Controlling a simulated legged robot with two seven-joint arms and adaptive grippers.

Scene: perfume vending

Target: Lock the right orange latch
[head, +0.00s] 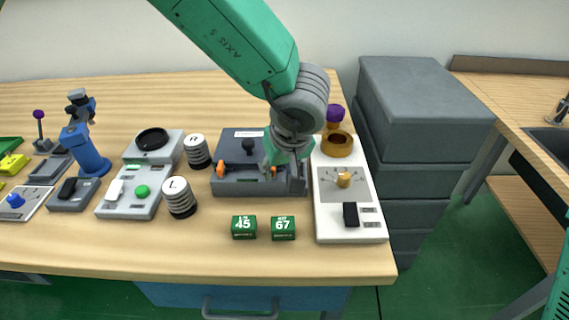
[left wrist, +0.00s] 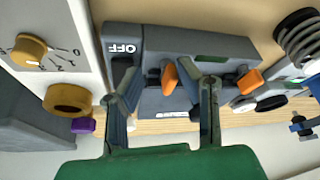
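The dark grey box (head: 230,188) stands near the right end of the wooden table and has two orange latches. The left orange latch (head: 220,170) is clear of the arm. The right orange latch (head: 274,170) is partly hidden by my left gripper (head: 284,172). In the left wrist view, turned round, the right latch (left wrist: 169,79) shows between the fingers of my left gripper (left wrist: 166,92), and the other latch (left wrist: 248,82) lies outside them. The fingers are apart with nothing held; contact with the latch cannot be told.
A white panel (head: 330,222) with an orange knob (head: 344,180) stands close right of the box. Two green blocks, 45 (head: 243,228) and 67 (head: 283,229), lie in front. Striped cylinders L (head: 179,198) and R (head: 197,152) stand left. Grey drawers (head: 420,110) stand beyond the table's right edge.

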